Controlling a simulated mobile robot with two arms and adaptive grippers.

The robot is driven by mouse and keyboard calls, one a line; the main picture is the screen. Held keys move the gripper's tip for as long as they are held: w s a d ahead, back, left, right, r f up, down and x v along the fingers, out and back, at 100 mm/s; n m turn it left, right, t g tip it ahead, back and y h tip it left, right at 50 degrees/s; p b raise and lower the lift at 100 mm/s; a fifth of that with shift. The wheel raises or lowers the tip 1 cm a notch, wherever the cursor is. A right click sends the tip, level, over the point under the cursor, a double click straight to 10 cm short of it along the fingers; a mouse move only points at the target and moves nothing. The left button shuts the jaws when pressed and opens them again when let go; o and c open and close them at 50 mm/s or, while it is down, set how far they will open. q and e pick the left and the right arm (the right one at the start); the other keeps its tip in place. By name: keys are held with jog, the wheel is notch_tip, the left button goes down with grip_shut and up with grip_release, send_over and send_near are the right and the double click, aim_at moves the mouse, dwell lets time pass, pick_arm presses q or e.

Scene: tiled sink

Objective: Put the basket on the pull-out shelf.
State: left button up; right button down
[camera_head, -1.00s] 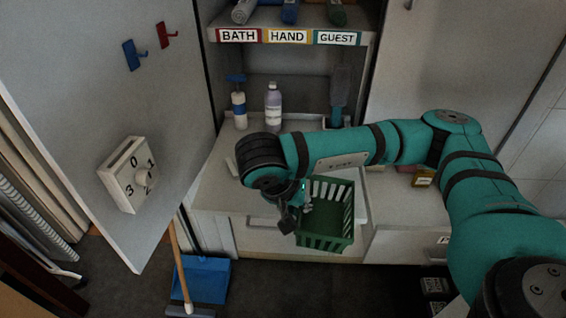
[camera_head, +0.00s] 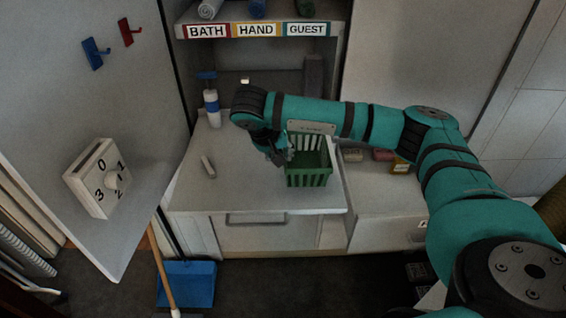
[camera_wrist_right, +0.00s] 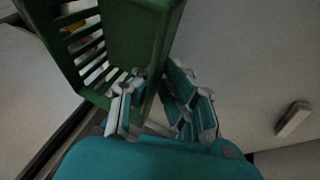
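The green slatted basket (camera_head: 310,170) is upright over the right part of the white pull-out shelf (camera_head: 240,195). I cannot tell whether its base touches the shelf. My right gripper (camera_head: 280,152) is at the basket's left side. In the right wrist view, the fingers of my right gripper (camera_wrist_right: 158,98) are on either side of one wall of the basket (camera_wrist_right: 137,35), shut on it. My arm hides part of the basket's back. My left gripper is not in view.
A small pale block (camera_head: 207,166) lies on the shelf's left part, and a blue-and-white bottle (camera_head: 212,108) stands behind. An open door (camera_head: 95,150) borders the left. Small boxes (camera_head: 399,166) sit on the right counter. A blue dustpan (camera_head: 188,283) is on the floor.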

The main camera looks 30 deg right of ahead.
notch_tip(320, 180, down, 3)
jog(key=shift+s+r+p, duration=0.1)
jog(key=shift+p, duration=0.35)
jog(key=shift+f, duration=0.35)
jog(key=c, duration=1.5)
grip_release()
